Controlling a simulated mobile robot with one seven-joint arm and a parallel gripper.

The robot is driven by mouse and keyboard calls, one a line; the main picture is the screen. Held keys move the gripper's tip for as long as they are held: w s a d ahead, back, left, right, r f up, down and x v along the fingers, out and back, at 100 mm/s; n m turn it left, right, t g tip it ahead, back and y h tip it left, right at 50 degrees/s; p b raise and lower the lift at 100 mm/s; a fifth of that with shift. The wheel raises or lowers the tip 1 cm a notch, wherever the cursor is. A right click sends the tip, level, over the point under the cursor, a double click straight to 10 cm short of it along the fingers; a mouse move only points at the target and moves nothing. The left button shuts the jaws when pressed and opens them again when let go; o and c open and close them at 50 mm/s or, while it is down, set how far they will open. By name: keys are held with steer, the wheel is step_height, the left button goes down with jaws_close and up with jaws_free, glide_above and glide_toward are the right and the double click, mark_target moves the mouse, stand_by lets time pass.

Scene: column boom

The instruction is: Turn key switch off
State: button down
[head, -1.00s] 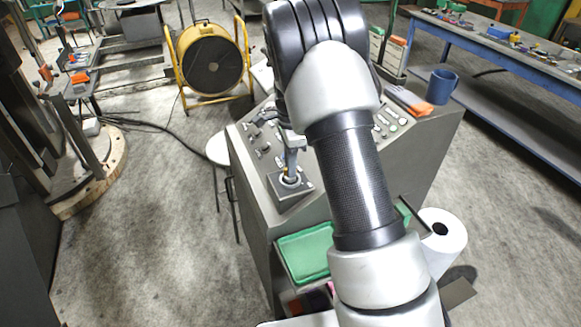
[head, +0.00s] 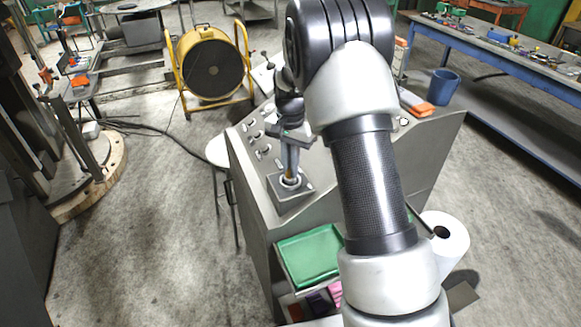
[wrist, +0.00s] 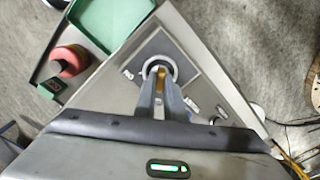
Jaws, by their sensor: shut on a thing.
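The key switch (wrist: 145,71) sits on a dark square plate on the grey control console. It has a round light collar with a brass-coloured key (wrist: 161,72) in its middle. In the head view the switch plate (head: 302,192) is at the console's near left corner. My gripper (wrist: 160,78) reaches down over the collar and its fingers are closed on the key. In the head view my gripper (head: 290,174) stands nearly upright over the switch. The fingers hide most of the key, so its turned angle is hard to tell.
The console (head: 255,205) carries several small switches. A yellow fan (head: 211,66) stands behind on open floor.

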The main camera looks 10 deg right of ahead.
steer(key=shift+n, duration=0.3)
steer(key=c, duration=1.8)
jaws_free()
steer(key=shift+c, duration=0.2)
step_height(320, 180, up, 18)
steer(key=shift+f, duration=0.25)
